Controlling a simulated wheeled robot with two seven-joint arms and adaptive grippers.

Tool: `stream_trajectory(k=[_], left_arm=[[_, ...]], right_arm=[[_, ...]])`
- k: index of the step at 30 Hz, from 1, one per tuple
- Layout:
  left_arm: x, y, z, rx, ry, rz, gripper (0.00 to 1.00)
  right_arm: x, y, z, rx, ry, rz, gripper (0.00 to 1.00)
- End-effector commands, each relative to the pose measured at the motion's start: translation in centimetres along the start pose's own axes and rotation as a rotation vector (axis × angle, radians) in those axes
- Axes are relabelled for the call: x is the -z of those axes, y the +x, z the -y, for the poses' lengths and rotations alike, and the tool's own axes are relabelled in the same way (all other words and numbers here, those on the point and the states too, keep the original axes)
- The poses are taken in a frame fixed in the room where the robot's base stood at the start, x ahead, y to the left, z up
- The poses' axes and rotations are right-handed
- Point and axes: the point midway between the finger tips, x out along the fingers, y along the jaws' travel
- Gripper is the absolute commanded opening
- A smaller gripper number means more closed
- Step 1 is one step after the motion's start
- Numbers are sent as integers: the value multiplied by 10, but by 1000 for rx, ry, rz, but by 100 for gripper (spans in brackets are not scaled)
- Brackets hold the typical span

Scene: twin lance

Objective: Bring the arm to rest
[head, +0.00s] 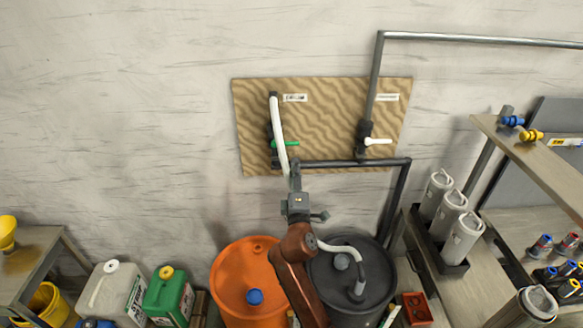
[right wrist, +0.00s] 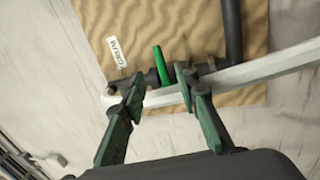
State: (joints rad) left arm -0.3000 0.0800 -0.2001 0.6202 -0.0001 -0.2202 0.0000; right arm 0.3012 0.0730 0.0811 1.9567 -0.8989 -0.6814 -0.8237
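My right gripper (head: 295,175) is in front of the lower end of a long white tube (head: 279,130), by the patterned wall board. In the right wrist view its two green fingers (right wrist: 163,80) stand apart. The tube (right wrist: 255,70) runs crosswise behind both fingers, and I see nothing clamped between them. Whether the fingers touch the tube cannot be told. A green valve handle (head: 288,143) is on the dark pipe at the board; it also shows between the fingertips in the wrist view (right wrist: 162,66). My left gripper is out of view.
An orange drum (head: 238,270) and a dark drum (head: 335,262) stand below the board. A white-handled valve (head: 376,141) is to the right. Grey canisters (head: 463,240) stand by the shelf (head: 540,165). Jugs (head: 112,290) are at lower left. The upper left wall is clear.

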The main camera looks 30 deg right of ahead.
Motion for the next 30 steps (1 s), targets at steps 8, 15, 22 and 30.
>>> stream_trajectory(k=[8,15,22,30], left_arm=[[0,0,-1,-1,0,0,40],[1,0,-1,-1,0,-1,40],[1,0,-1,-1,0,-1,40],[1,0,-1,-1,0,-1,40]], right_arm=[[-2,-1,4,10,9,1,29],[-42,-46,93,237,210,52,29],[-90,-151,216,615,513,196,29],[-121,-296,300,1001,753,424,29]])
